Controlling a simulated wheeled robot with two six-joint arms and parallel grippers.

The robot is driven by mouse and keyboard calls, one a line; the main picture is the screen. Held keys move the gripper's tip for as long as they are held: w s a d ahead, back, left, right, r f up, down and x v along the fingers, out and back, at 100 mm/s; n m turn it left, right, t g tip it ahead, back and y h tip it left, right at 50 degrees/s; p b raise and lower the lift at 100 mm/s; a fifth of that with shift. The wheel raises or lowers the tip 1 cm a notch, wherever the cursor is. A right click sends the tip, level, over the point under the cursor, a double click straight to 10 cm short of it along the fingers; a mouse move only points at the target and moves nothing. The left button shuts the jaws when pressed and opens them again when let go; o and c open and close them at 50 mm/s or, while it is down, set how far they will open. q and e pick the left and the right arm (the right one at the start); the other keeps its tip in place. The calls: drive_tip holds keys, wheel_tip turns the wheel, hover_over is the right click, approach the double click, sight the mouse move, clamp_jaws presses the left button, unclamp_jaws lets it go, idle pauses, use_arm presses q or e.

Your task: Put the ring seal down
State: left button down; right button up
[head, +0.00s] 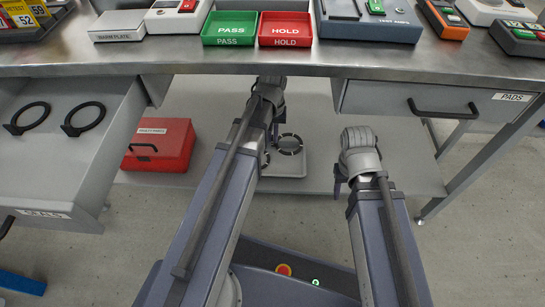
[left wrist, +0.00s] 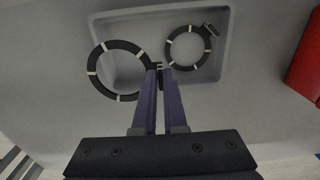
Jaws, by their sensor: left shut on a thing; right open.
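My left gripper (left wrist: 160,70) is shut on the tab of a black ring seal with pale marks (left wrist: 92,66). The held ring also shows in the head view (head: 301,147), beside my left arm. It overlaps the rim of a grey tray (left wrist: 97,30) on the lower shelf; I cannot tell whether it touches the tray. A second ring seal (left wrist: 170,52) with a tab lies in the tray, mostly hidden by my arm in the head view. My left fingertips are hidden in the head view. My right gripper (head: 338,187) is open and empty, right of the tray.
A red box (head: 160,143) stands on the shelf (head: 225,110) left of the tray. An open drawer (head: 62,170) at the left holds two black rings. A bench top (head: 300,58) overhangs the shelf, carrying PASS (head: 236,42) and HOLD (head: 286,42) trays. The shelf's right part is clear.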

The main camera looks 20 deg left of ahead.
use_arm(q)
wheel_tip(320, 180, down, 6)
drive_tip(key=b, duration=0.5)
drive_tip(key=shift+b, duration=0.35)
drive_tip(key=shift+f, duration=0.15)
wheel_tip(320, 180, down, 4)
drive_tip(key=b, duration=0.3)
drive_tip(key=shift+r+b, duration=0.25)
drive_tip(key=shift+b, duration=0.1)
drive_tip(key=shift+f, duration=0.15)
drive_tip(key=c, duration=1)
unclamp_jaws()
wheel_tip(320, 180, up, 12)
drive_tip(key=p, duration=1.2)
drive_tip(key=shift+r, duration=0.2)
